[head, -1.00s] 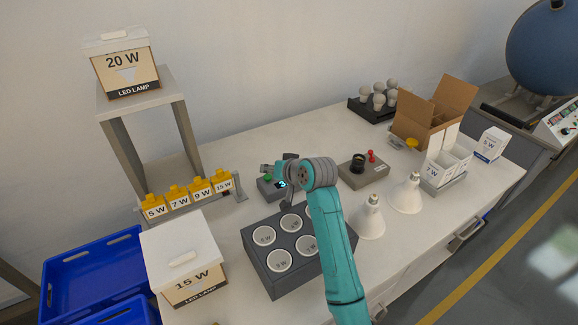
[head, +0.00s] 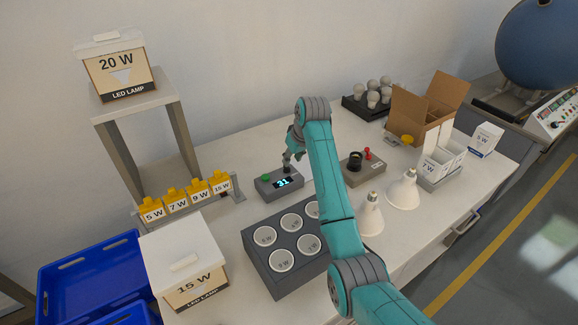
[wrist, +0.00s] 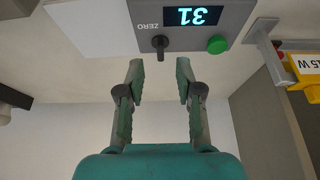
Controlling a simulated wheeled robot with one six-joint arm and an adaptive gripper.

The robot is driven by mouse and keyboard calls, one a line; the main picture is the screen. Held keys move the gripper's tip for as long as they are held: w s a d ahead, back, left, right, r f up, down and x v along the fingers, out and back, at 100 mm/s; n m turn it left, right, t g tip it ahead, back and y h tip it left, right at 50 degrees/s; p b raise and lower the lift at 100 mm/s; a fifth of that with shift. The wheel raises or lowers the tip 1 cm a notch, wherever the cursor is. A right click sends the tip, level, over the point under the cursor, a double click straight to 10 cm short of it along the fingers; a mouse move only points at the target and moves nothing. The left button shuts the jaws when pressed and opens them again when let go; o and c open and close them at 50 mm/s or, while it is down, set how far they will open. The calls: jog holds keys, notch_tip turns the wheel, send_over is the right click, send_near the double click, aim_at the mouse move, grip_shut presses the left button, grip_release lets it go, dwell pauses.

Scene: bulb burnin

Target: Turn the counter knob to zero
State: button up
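The counter (head: 267,186) is a small dark grey box on the bench with a lit display and a green button. In the wrist view the counter (wrist: 122,28) appears upside down. Its display (wrist: 197,16) reads 31. The black counter knob (wrist: 160,45) is beside the word ZERO, with its pointer towards my gripper. My gripper (wrist: 159,68) is open and empty, its two fingers either side of the knob's line and just short of it. In the head view my gripper (head: 288,160) is over the counter's back edge and partly hides the knob.
A grey socket block (head: 262,256) stands in front of the counter. The yellow holders (head: 176,200) are to its left. A box with a black knob and red lever (head: 357,168) is to its right. Two reflector lamps (head: 403,190) stand further right.

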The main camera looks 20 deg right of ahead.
aim_at(289, 168)
jog(key=shift+x, duration=2.75)
grip_shut()
